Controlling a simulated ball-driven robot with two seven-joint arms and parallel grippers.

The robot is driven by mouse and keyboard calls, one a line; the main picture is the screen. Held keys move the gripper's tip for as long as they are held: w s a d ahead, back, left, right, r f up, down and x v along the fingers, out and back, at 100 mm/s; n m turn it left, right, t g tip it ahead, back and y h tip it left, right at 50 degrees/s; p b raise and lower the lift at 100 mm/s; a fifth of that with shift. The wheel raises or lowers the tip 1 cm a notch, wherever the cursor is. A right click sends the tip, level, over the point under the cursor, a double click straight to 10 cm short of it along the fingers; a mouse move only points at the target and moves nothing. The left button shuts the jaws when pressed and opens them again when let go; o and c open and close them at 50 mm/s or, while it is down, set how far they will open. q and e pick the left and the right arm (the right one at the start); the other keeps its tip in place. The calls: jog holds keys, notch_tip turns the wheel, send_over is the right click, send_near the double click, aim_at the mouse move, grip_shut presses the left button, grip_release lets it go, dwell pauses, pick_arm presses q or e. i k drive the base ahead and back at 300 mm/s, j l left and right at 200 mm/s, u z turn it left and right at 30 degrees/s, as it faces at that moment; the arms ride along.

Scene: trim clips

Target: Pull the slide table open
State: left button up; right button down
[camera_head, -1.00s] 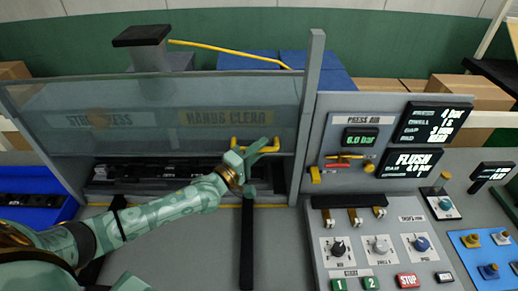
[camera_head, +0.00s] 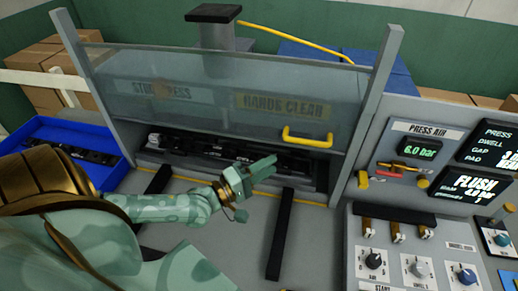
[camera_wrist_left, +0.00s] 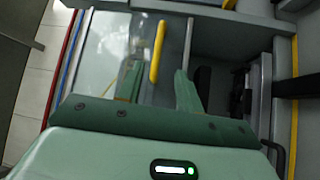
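The slide table (camera_head: 215,148) appears as a dark, low bed with parts on it, inside the press opening below the clear guard (camera_head: 215,95). Its front is partly hidden by shadow. Two black rails (camera_head: 280,233) run forward from the opening. My left gripper (camera_head: 265,168) is in front of the opening, below and left of the guard's yellow handle (camera_head: 307,137), and apart from it. In the left wrist view my left gripper (camera_wrist_left: 160,88) has its fingers apart and nothing between them; the yellow handle (camera_wrist_left: 157,52) shows beyond. My right gripper is not in view.
A blue tray (camera_head: 65,128) with dark parts stands left of the press. The control panel (camera_head: 410,255) with knobs and toggles is at the right, below the press air panel (camera_head: 408,150). The grey deck between the rails is clear apart from my left arm.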

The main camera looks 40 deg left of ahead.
aim_at(283, 177)
jog(key=k+l, duration=0.8)
jog(key=l, duration=0.15)
